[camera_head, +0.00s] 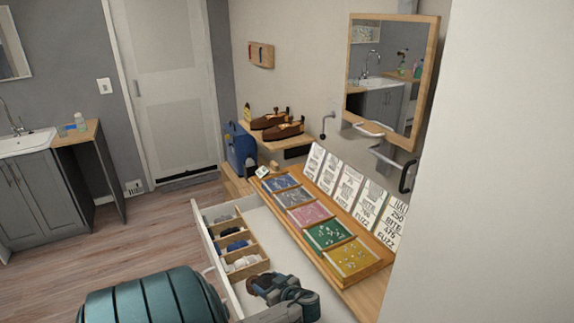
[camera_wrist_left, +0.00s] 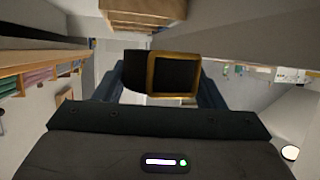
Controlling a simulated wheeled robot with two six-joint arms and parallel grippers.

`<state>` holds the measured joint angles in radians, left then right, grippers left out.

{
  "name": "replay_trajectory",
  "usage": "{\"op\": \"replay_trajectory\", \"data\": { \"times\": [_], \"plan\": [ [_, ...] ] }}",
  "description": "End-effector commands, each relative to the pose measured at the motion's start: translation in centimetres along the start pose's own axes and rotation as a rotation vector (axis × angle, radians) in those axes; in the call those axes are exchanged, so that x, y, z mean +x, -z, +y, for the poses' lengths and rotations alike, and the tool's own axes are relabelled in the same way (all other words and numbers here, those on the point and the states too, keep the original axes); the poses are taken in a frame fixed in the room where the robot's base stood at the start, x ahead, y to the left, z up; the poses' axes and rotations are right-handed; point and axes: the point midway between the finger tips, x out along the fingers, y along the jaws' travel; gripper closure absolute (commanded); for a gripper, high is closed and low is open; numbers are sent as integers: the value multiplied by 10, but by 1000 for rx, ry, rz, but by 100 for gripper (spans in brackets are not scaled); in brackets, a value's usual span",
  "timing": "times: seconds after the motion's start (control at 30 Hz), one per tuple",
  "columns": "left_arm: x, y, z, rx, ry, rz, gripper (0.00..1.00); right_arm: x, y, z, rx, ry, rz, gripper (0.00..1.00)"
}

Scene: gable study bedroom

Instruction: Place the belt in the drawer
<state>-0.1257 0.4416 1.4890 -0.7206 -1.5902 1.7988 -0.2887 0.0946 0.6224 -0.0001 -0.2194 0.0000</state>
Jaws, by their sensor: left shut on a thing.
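The drawer (camera_head: 276,236) is pulled open in the head view, with a pale floor and a row of wooden compartments along its left side. My left gripper (camera_head: 274,287) is over the near end of the drawer. It is shut on the belt, which is small and partly hidden in the head view. The left wrist view shows the dark belt (camera_wrist_left: 134,70) with its square brass buckle between the blue fingers of the gripper (camera_wrist_left: 160,86). I cannot tell whether the belt touches the drawer floor. My right gripper is not in view.
The compartments (camera_head: 240,246) hold folded dark and pale items. A wooden display board (camera_head: 372,272) with coloured panels and white cards lies along the right. Brown shoes (camera_head: 284,130) and a blue bag (camera_head: 240,148) are behind. A teal ribbed object (camera_head: 150,298) is in front.

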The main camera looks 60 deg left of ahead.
Motion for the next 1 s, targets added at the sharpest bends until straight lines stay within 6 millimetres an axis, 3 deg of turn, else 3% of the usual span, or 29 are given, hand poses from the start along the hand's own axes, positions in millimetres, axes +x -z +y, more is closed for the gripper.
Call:
{"op": "replay_trajectory", "data": {
  "times": [0.17, 0.47, 0.8, 1.0],
  "plan": [
    [11, -22, -2, 3, 12, -2, 63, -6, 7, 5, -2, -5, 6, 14],
    [25, -57, -1, -1, 8, -1, 63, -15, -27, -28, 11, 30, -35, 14],
    [38, -88, -2, 2, 7, -2, 63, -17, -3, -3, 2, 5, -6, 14],
    [40, -93, -1, 0, 5, -1, 63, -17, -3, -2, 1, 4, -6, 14]
  ]
}}
